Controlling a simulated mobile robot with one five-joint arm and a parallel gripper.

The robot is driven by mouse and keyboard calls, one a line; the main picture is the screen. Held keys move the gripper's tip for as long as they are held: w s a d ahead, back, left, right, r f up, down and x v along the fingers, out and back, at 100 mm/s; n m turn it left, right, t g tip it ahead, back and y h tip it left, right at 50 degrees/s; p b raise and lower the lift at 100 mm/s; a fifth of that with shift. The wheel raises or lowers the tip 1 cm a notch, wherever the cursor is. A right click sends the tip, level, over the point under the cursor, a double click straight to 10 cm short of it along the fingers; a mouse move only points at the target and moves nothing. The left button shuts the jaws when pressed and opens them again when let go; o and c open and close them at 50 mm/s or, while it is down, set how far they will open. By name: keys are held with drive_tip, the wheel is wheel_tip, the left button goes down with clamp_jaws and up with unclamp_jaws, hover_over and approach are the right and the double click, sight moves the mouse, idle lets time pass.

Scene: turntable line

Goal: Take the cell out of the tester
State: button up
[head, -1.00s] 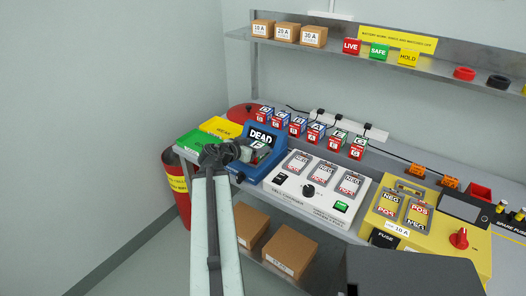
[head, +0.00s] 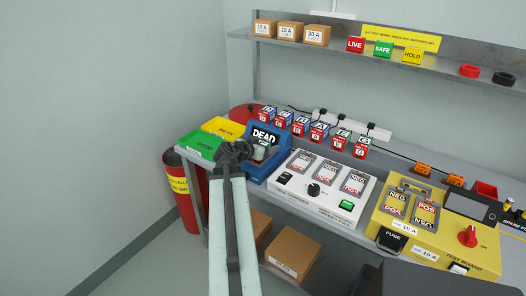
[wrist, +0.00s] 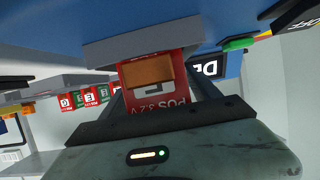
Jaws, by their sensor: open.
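The blue tester (head: 284,143) stands on the bench with its display reading DEAD. In the wrist view its blue body (wrist: 150,18) fills the top and the display shows upside down. The cell (wrist: 152,98), red with a "POS 3.2V" label, sits at the tester, its far end hidden there. An orange-brown block shows at its face. My gripper (head: 240,150) is at the tester's front left. In the wrist view my gripper (wrist: 160,95) is open, its fingers on either side of the cell. I cannot tell whether they touch it.
Green (head: 200,144) and yellow (head: 222,126) trays lie left of the tester. The white cell charger (head: 300,190) is close on its right, and the yellow test board (head: 430,245) further right. A row of cells (head: 319,132) stands behind. A red bin (head: 184,205) is below left.

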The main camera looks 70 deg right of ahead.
clamp_jaws()
drive_tip(key=shift+r, duration=0.15)
wheel_tip(320, 180, up, 10)
drive_tip(key=p, duration=1)
